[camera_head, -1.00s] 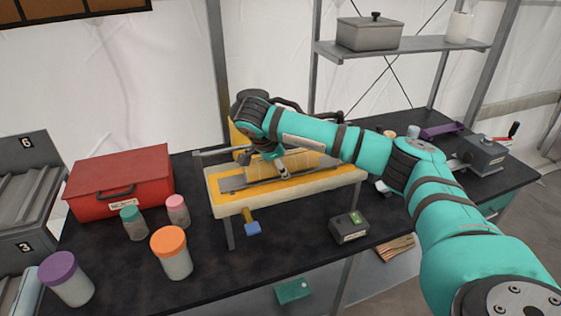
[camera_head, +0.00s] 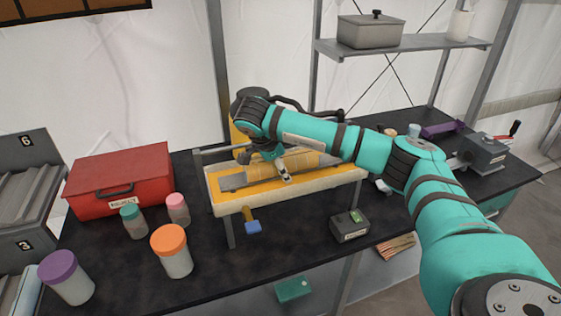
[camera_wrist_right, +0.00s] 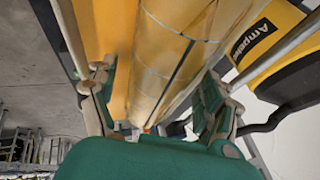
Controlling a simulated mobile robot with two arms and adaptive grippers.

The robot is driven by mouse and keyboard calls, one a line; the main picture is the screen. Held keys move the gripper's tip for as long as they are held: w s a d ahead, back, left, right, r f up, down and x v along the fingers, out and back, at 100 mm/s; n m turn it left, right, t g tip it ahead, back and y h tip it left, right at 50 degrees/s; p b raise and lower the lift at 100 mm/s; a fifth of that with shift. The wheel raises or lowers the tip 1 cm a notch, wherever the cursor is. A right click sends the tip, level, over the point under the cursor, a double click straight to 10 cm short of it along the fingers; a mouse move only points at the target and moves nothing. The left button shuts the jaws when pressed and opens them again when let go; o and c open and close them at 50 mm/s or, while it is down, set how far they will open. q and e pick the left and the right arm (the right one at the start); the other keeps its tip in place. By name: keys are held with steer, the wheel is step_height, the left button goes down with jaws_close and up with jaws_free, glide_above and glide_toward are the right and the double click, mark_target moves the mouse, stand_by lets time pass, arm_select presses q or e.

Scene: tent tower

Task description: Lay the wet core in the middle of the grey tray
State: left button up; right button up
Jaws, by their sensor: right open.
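The core (camera_head: 303,162) is a pale yellow cylinder lying lengthwise on the yellow-topped stand (camera_head: 245,203) in the head view. A strip of the grey tray (camera_head: 233,181) shows at the core's left end; most of the tray is hidden under the core and my arm. My right gripper (camera_head: 285,178) is at the core, pointing down. In the right wrist view, the core (camera_wrist_right: 170,60) runs between the spread fingers of my right gripper (camera_wrist_right: 160,105), which is open. Whether a finger touches it, I cannot tell. My left gripper is out of view.
A red case (camera_head: 120,180) and several lidded jars, including an orange-lidded one (camera_head: 172,250), stand left of the stand. A small dark box (camera_head: 349,226) is at its front right. A yellow labelled machine (camera_wrist_right: 270,45) is close beside the core in the right wrist view.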

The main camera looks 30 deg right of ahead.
steer(key=v, duration=1.2)
steer(key=shift+f, duration=0.1)
